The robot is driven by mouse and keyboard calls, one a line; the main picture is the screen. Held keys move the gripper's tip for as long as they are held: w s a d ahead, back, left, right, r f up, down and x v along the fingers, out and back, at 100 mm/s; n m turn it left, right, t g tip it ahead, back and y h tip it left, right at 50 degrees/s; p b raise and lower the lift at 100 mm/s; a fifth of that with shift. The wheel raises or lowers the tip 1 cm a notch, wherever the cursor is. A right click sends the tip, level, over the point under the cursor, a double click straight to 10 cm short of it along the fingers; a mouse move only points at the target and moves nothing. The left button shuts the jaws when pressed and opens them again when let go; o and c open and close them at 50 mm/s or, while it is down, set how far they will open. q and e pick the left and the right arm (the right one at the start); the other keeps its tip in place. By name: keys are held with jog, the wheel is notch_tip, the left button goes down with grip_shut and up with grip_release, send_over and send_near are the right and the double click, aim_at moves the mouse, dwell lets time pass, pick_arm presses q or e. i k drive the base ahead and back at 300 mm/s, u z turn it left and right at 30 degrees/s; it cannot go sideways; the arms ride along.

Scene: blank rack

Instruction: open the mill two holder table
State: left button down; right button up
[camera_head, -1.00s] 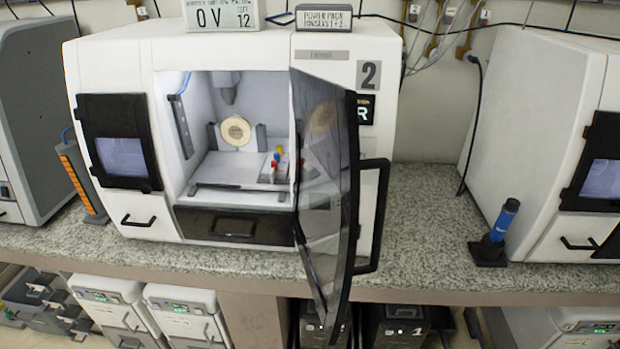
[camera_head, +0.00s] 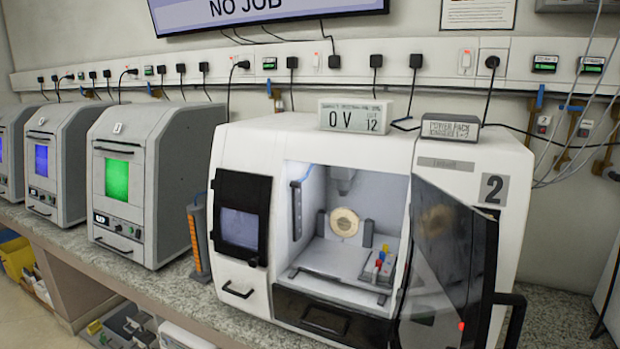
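The mill marked 2 (camera_head: 440,163) stands on the counter, right of centre in the head view. Its dark glass door (camera_head: 447,265) is swung open at the right side of the work chamber. Inside the chamber a round cream disc (camera_head: 344,222) stands upright at the back, below the spindle (camera_head: 343,180). A small block with red, blue and yellow pieces (camera_head: 378,266) sits at the chamber's right. A dark drawer front with a handle (camera_head: 325,315) lies below the chamber and looks shut. Neither of my grippers shows in the view.
Grey ovens (camera_head: 150,190) stand in a row to the left, with an orange-striped upright holder (camera_head: 199,240) between them and the mill. A display box (camera_head: 355,116) and a power pack (camera_head: 450,127) sit on the mill. Speckled counter (camera_head: 560,310) is bare at the right.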

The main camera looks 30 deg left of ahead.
aim_at(328, 254)
jog(key=z, duration=2.65)
jog(key=k, duration=0.95)
jog(key=u, duration=2.8)
